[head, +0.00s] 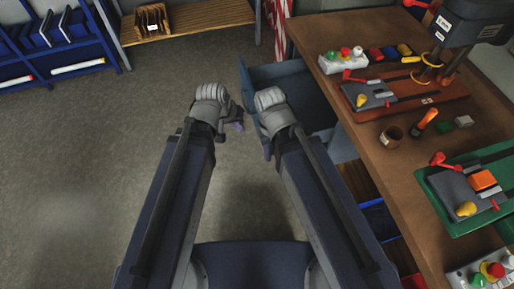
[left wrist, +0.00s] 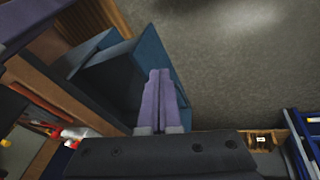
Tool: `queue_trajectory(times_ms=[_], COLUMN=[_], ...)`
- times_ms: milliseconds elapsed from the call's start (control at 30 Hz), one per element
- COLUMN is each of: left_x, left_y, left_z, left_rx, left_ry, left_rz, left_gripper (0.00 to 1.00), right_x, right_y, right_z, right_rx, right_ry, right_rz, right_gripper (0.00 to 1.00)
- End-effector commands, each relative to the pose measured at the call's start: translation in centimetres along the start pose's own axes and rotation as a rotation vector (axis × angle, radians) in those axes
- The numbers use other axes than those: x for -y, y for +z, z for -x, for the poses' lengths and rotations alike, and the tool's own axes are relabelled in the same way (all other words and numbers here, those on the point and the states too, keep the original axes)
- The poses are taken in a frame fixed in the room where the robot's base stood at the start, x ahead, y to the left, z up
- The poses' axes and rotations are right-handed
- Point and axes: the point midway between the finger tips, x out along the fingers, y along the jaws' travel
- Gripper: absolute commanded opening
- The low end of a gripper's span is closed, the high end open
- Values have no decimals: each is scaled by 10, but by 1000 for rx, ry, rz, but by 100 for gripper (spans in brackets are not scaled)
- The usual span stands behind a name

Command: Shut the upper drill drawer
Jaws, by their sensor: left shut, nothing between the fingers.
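The blue upper drill drawer (head: 302,88) stands open, pulled out leftward from under the wooden workbench with the drill. Its front panel (head: 250,88) faces the open floor. In the left wrist view the drawer front (left wrist: 158,52) shows close by, with the dark interior behind it. My left gripper (head: 238,126) is shut and empty, on the floor side of the drawer front; its purple fingers (left wrist: 160,98) overlap the panel in the left wrist view, and contact cannot be told. My right gripper (head: 267,150) is by the near end of the drawer; its fingers are mostly hidden.
The workbench (head: 345,85) carries a drill press (head: 470,22), a red-brown board with a vise, a cup (head: 391,134) and a green board. Blue racks (head: 62,45) and a wooden shelf (head: 195,18) stand at the back. The floor to the left is clear.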

Motion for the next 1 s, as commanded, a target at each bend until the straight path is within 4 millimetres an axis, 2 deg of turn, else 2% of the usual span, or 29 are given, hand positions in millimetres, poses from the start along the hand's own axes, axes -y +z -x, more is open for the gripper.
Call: queue_trajectory(times_ms=[33, 200, 400, 600, 867, 1000], left_x=[9, 25, 42, 50, 52, 51], left_y=[4, -1, -7, -13, -15, -17], left_z=[-32, -80, -123, -141, -143, -153], left_rx=[-22, -102, -184, -232, -244, -244], left_ry=[15, 66, 117, 144, 152, 151], left_rz=[19, 81, 149, 187, 197, 196], left_gripper=[0, 0, 0, 0, 0, 0], right_x=[3, 8, 13, 16, 16, 17], right_y=[-2, -6, -9, -10, -10, -11], right_z=[-35, -90, -142, -167, -170, -179], right_rx=[0, -1, -1, -2, -1, -1], right_ry=[0, 1, 1, 2, 2, 2], right_rz=[1, 4, 7, 9, 9, 9], right_gripper=[50, 50, 50, 50, 50, 50])
